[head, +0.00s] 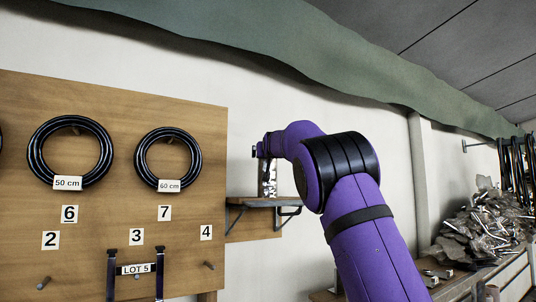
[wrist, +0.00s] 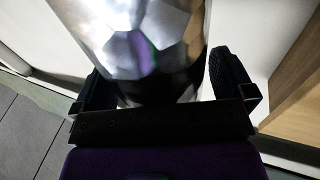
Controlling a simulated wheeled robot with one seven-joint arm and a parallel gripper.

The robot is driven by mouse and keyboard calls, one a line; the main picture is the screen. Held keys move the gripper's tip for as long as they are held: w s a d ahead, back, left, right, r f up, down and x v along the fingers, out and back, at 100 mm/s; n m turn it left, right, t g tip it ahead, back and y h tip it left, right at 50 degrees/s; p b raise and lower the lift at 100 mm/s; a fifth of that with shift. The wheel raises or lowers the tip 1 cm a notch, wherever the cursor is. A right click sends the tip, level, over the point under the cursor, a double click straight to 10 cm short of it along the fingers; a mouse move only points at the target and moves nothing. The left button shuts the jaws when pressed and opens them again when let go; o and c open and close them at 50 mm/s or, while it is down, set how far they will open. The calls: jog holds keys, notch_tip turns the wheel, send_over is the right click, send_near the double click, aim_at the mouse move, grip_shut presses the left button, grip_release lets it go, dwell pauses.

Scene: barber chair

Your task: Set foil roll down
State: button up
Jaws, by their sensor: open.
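The foil roll (wrist: 150,50) is a shiny, faceted silver cylinder between the two dark fingers of my gripper (wrist: 160,78) in the wrist view. The fingers stand apart on either side of it, with a visible gap on the right. In the head view a strip of the foil roll (head: 268,180) shows upright below my gripper (head: 262,150), partly hidden by my purple arm. Its lower end appears to meet a small grey wall shelf (head: 262,201). The exact contact is too small to tell.
A wooden pegboard (head: 110,100) on the left holds black coils (head: 70,153), number labels and a "LOT 5" hanger (head: 135,269). A brown board (head: 255,226) is behind the shelf. A bench at right carries a heap of wrapped scraps (head: 485,230).

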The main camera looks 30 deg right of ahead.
jog(key=shift+r, duration=0.15)
jog(key=v, duration=1.1)
jog(key=shift+s, duration=0.35)
dwell(0.3)
jog(key=shift+s+a, duration=0.1)
jog(key=shift+a, duration=0.05)
